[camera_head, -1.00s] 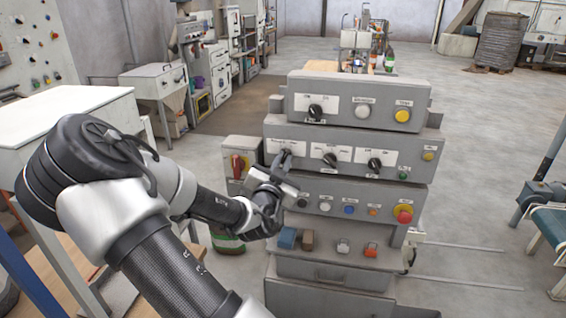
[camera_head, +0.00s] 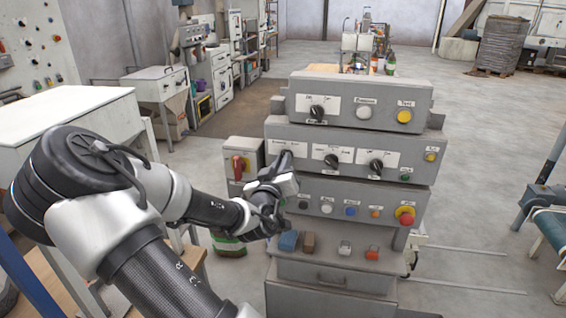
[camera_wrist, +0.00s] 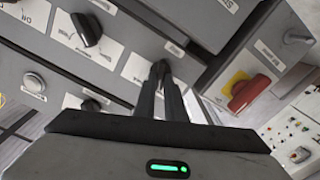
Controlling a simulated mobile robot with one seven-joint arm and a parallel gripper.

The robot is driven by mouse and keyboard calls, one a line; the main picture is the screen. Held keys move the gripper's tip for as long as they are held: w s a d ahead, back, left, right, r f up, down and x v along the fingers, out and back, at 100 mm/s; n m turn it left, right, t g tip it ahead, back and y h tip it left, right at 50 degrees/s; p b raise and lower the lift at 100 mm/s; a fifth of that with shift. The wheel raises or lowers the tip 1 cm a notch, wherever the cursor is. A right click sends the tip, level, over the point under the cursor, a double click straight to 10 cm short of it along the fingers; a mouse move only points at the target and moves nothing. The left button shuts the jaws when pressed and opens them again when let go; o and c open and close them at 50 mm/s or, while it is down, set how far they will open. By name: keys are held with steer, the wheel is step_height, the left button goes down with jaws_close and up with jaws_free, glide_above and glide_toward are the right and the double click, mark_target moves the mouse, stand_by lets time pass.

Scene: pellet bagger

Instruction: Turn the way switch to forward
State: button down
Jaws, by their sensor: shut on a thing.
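The middle panel (camera_head: 345,138) of the grey machine carries a row of black rotary knobs with white labels. My gripper (camera_head: 286,161) reaches the leftmost knob of that row from the front. In the wrist view, the two dark fingers of my gripper (camera_wrist: 160,72) are shut on that knob, the way switch (camera_wrist: 160,64), beside its white label plate (camera_wrist: 134,70). The fingers cover most of the knob, so I cannot tell which way it points. The label's words are too small to read surely.
A red rotary handle (camera_head: 238,166) sits on a box just left of the panel. Two more black knobs (camera_head: 331,160) (camera_head: 376,166) are to the right. A lower row has several buttons and a red emergency stop (camera_head: 406,218).

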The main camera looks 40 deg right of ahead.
steer(key=shift+n, duration=0.6)
steer(key=c, duration=1.8)
jaws_free()
